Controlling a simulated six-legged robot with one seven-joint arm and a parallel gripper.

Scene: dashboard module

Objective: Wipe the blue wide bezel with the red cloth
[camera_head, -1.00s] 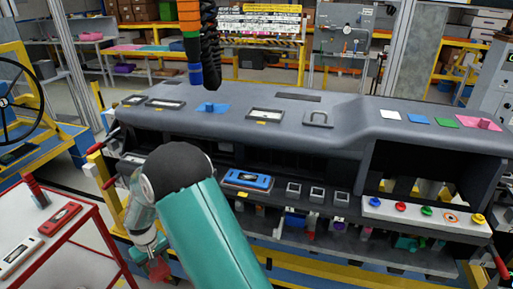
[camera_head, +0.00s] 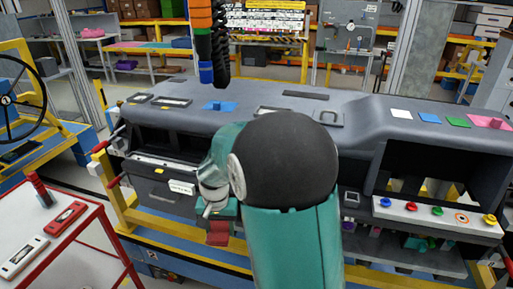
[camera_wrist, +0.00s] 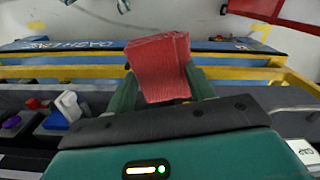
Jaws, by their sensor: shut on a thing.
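My gripper (camera_head: 219,214) is shut on the red cloth (camera_head: 217,234) in front of the dashboard, left of the middle. In the wrist view the red cloth (camera_wrist: 158,62) is a folded block between the two green fingers of my gripper (camera_wrist: 160,88). The cloth hangs in the air over the yellow rails and touches nothing else that I can see.
The grey dashboard (camera_head: 262,98) spans the scene. A control strip (camera_head: 468,218) with coloured buttons lies at right. A blue piece (camera_head: 219,106) and several coloured squares lie on top. A red-framed white table (camera_head: 72,258) stands at left. Yellow rails (camera_wrist: 60,71) run below.

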